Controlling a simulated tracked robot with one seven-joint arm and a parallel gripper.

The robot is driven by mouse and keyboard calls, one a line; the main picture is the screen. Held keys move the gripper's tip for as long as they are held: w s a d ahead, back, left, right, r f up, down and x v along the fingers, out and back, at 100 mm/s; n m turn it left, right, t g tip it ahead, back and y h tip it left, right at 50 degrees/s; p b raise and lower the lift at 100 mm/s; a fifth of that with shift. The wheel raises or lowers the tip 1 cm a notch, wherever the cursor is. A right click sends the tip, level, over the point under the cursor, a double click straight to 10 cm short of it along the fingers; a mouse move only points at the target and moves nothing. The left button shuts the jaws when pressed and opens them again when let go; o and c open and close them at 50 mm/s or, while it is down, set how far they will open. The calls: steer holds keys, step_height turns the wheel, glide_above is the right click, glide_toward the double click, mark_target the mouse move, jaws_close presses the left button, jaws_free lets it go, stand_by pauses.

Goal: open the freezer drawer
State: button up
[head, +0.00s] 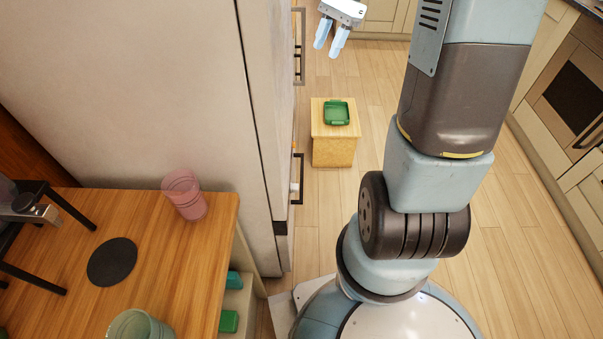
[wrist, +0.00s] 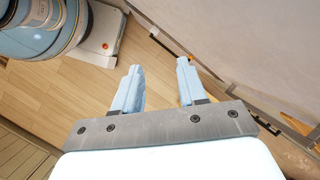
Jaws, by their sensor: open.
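The tall off-white fridge-freezer (head: 170,85) fills the left of the head view, its front seen nearly edge-on. A dark lower handle (head: 299,180) sticks out from its front low down, likely the freezer drawer's. A longer upper handle (head: 300,45) is farther up the picture. The drawer face itself is hidden by the angle. My gripper (head: 328,50) is open and empty, to the right of the upper handle and apart from both handles. In the wrist view my gripper (wrist: 159,66) points over the floor, with a pale front surface (wrist: 250,45) at the right.
A small wooden stand (head: 333,150) bearing a green tray (head: 337,124) is on the floor right of the fridge front. A wooden table (head: 160,260) with a pink cup (head: 184,196) is at the lower left. Cabinets and an oven (head: 570,90) line the right.

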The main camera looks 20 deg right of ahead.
steer(key=w+d+f+m+g+y, duration=0.1)
steer(key=w+d+f+m+y, duration=0.15)
steer(key=f, duration=0.45)
steer(key=w+d+f+m+y, duration=0.1)
steer(key=w+d+f+m, duration=0.1)
steer(key=w+f+m, duration=0.3)
steer(key=m+t+y, duration=0.8)
steer(key=m+y, duration=0.2)
steer(key=m, duration=1)
glide_toward(302, 176)
steer(key=shift+h, duration=0.25)
steer(key=x, duration=1)
steer(key=shift+s+f, duration=0.1)
steer(key=shift+f, duration=0.15)
jaws_close()
